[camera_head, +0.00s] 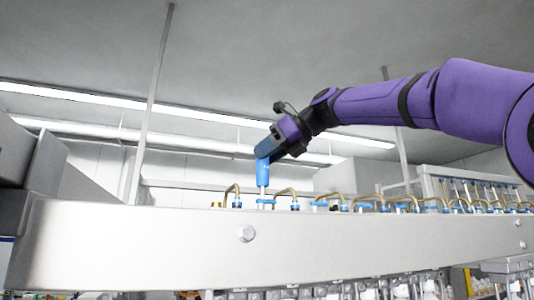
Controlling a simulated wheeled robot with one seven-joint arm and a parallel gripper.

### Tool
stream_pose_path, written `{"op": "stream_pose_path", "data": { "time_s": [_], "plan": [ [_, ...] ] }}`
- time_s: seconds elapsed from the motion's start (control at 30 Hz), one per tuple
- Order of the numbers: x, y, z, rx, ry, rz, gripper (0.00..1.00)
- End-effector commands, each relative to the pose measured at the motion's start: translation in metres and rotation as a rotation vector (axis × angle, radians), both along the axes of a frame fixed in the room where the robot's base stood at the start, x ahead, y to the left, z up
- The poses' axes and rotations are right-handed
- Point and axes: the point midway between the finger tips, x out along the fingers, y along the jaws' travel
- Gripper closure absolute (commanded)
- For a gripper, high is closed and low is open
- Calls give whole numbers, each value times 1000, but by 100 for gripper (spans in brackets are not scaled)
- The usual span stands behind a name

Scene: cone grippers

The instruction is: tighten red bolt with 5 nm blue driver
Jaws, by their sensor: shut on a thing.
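My gripper (279,144), at the end of my purple arm, is shut on a blue driver (263,171). The driver is upright, with its thin shaft pointing down behind the top edge of a long metal beam. The shaft's lower end is near a blue fitting (266,202) on the beam; whether it touches a bolt there cannot be told. No red bolt shows; the beam's edge hides the lower parts of the fittings.
A grey housing (42,165) stands at left. The space above is clear.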

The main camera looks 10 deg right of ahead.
Motion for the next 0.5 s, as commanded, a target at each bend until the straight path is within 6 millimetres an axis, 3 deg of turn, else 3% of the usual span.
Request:
{"op": "stream_pose_path", "data": {
  "time_s": [0.3, 0.5],
  "plan": [
    [-2, -1, 0, -6, 0, -25, 96],
    [-1, -1, -12, -3, 2, -23, 96]
  ]
}}
